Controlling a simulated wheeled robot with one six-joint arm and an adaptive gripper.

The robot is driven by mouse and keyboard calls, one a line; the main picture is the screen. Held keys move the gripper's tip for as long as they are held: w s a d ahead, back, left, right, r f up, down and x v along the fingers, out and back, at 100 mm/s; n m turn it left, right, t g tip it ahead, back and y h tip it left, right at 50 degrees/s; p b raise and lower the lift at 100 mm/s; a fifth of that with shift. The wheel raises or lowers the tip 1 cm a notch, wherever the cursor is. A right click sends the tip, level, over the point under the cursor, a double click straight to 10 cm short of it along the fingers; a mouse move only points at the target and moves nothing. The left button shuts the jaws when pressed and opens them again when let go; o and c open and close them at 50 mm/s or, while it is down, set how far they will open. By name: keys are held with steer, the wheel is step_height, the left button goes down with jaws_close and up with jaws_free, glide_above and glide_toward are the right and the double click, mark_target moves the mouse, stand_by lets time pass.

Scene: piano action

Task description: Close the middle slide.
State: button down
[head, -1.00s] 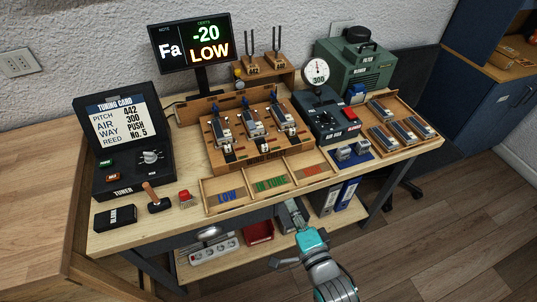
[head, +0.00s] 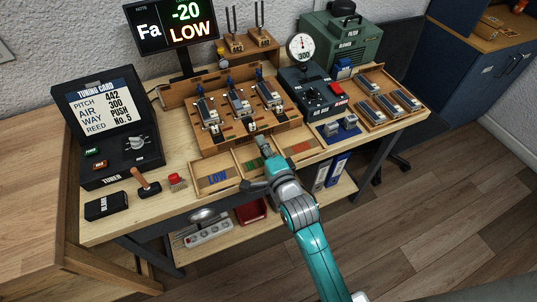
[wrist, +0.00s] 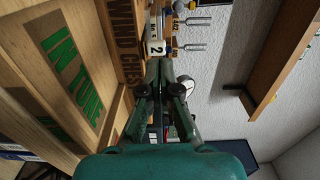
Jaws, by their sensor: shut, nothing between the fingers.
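The wooden wind chest (head: 212,150) stands on the workbench with three metal-topped units in a row. The middle slide (head: 251,127) is a small pale piece at the chest's front, below the middle unit; how far it stands out is too small to tell. In the wrist view, a white tag marked 2 (wrist: 155,48) shows just beyond my fingertips. My gripper (head: 263,141) is shut and empty, close in front of the chest near its middle. It also shows in the wrist view (wrist: 159,66), fingers together; I cannot tell whether it touches the slide.
The sorting tray (head: 205,192), with LOW and IN TUNE compartments, lies below my gripper. A black air box with a gauge (head: 301,47) stands right of the chest. Two tuning forks (head: 249,20) stand behind. The tuner (head: 110,150) is at the left.

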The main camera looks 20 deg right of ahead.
mark_target(253, 127)
steer(key=shift+w, duration=2)
steer(key=shift+w, duration=0.1)
steer(key=shift+w+r, duration=0.1)
steer(key=shift+w, duration=1.9)
